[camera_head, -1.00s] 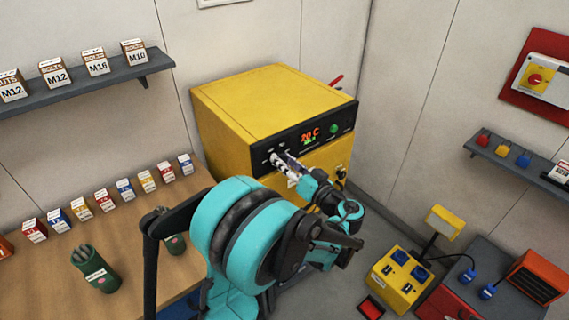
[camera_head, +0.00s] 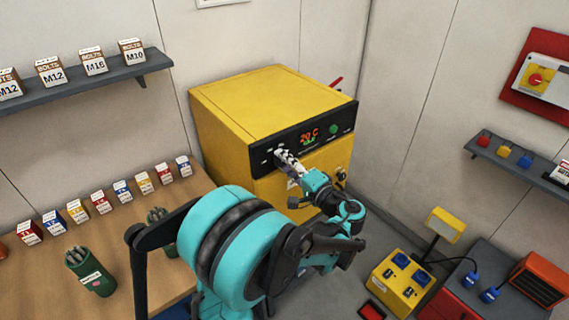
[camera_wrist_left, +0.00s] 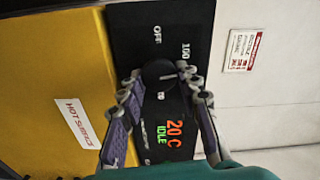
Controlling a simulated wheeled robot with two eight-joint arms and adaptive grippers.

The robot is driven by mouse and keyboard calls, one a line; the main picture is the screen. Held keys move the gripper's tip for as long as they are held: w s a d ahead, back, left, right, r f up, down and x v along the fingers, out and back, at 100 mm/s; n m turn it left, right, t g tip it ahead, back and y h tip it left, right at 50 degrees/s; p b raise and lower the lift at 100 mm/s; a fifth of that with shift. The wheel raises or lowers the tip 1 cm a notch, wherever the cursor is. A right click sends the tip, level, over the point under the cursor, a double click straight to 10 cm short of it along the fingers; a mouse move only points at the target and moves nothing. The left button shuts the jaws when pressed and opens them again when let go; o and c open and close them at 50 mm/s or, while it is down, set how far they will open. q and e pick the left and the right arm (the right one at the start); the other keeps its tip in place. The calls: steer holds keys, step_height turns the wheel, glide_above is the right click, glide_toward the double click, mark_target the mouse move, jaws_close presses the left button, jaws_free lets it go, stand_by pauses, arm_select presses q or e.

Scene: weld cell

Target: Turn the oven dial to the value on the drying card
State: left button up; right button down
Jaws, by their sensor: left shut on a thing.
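The yellow oven (camera_head: 235,110) stands in the corner with a black control panel (camera_head: 345,117) on its front. The panel display (camera_head: 310,136) reads 20 C in red with green text under it; in the wrist view the display (camera_wrist_left: 174,132) reads 20 C IDLE. The dark round dial (camera_wrist_left: 158,74) has OFF and 100 printed near it; its pointer is not clear. My left gripper (camera_wrist_left: 160,82) is shut on the dial, one finger on each side. In the head view the left gripper (camera_head: 282,157) hides the dial. I cannot identify the drying card for sure.
A small sign with a red band (camera_wrist_left: 243,50) is on the pale wall, its text unreadable. A HOT SURFACE label (camera_wrist_left: 81,123) is on the yellow front. The bench (camera_head: 50,270) with boxes is left; a yellow socket box (camera_head: 398,285) is on the right.

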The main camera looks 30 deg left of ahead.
arm_select(q)
steer(key=shift+f+m+b, duration=0.2)
steer(key=shift+m+b, duration=0.2)
steer(key=shift+m, duration=3.4)
steer(key=o, duration=1.1)
steer(key=shift+d, duration=0.1)
steer(key=v, duration=1.2)
